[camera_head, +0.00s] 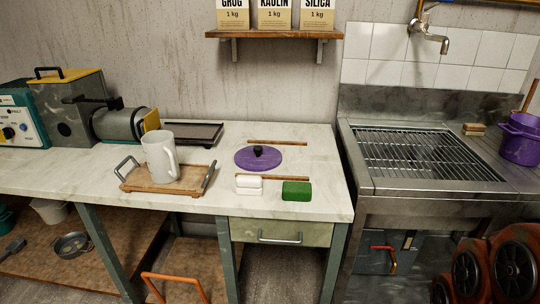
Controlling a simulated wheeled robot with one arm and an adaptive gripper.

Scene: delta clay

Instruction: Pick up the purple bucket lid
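The purple bucket lid (246,159) is a flat round disc with a black knob (259,150) at its centre. A white block (248,184) and a green block (296,191) are in front of the lid, near the worktop's front edge. My gripper is not in view.
A white pitcher (160,160) stands on a wooden tray (188,186) left of the lid. A dark flat tray (193,133) and a machine (75,107) are further left. A metal sink (430,184) and a purple bucket (520,148) are at right. Worktop right of the lid is clear.

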